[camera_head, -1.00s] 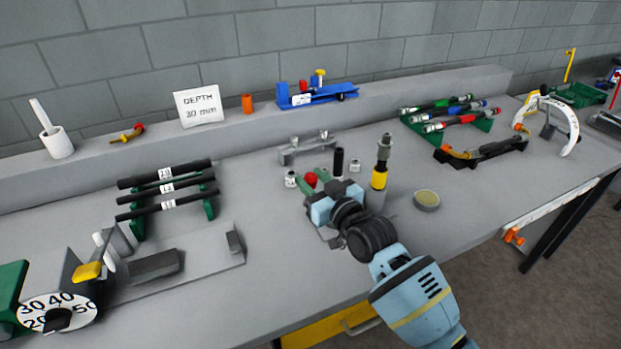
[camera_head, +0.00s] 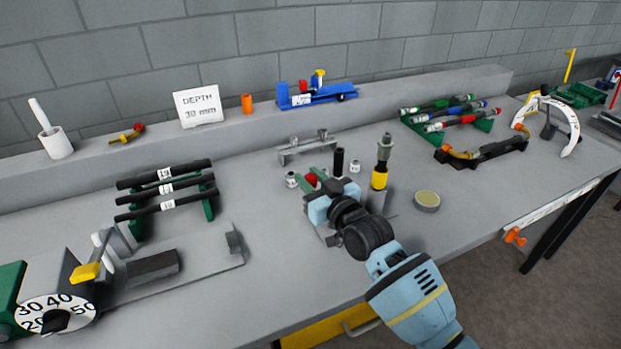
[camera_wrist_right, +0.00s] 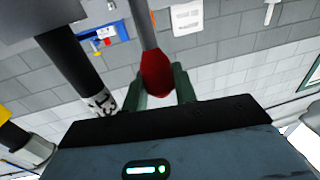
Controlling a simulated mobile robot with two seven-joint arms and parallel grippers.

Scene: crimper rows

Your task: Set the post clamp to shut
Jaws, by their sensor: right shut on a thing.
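A red knob (camera_head: 312,180) on a grey rod is held by my right gripper (camera_head: 316,182) near the middle of the bench. In the right wrist view the red knob (camera_wrist_right: 157,72) sits between the two green fingers, with its grey rod (camera_wrist_right: 140,25) running away from it. The rod looks like a lever of the post clamp, but the clamp's body is mostly hidden behind my gripper, so I cannot tell how far shut it is. A black upright post (camera_head: 339,161) stands just behind the gripper. My left gripper is out of view.
A yellow-banded post (camera_head: 380,175) and a round tin (camera_head: 427,201) stand right of my gripper. A grey bracket (camera_head: 305,148) is behind it. Racked black rods (camera_head: 165,174) and a dial (camera_head: 55,312) are at left.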

